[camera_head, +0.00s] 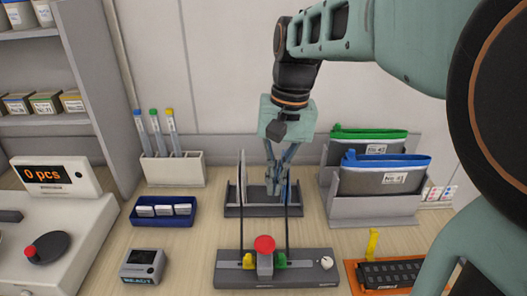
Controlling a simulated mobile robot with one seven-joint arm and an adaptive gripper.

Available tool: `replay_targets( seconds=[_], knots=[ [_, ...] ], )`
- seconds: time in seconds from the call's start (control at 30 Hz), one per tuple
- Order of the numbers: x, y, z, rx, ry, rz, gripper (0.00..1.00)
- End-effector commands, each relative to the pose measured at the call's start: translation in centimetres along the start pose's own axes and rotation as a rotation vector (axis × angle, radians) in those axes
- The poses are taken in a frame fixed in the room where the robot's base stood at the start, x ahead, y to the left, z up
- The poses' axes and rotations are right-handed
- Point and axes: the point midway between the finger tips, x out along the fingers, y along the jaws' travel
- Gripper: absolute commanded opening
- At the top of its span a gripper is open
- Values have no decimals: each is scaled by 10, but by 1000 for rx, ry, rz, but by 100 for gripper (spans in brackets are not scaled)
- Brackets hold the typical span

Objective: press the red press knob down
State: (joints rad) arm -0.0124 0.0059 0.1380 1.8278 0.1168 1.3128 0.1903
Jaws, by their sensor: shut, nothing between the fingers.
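The red press knob (264,244) stands on top of a grey block at the middle of a dark grey base plate (309,270). Yellow and green pieces flank the block, and a white round knob (326,262) sits at the plate's right end. Two thin dark rods rise from the plate. My gripper (275,190) is shut and empty. It points down and appears above and beyond the red knob, apart from it, in front of a dark rack (232,211).
A blue tray (135,221) with small white boxes and a small grey device (142,266) lie left. Grey holders with green and blue pouches (385,180) stand right. An orange tray (352,277) is front right. A counter reading "0 pcs" (55,175) is far left.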

Motion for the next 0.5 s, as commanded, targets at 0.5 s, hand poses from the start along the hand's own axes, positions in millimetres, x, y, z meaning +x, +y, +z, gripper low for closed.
replay_targets(
  seconds=[0.5],
  knots=[
    [5, -1, 8, -38, -28, 13, 0]
  ],
)
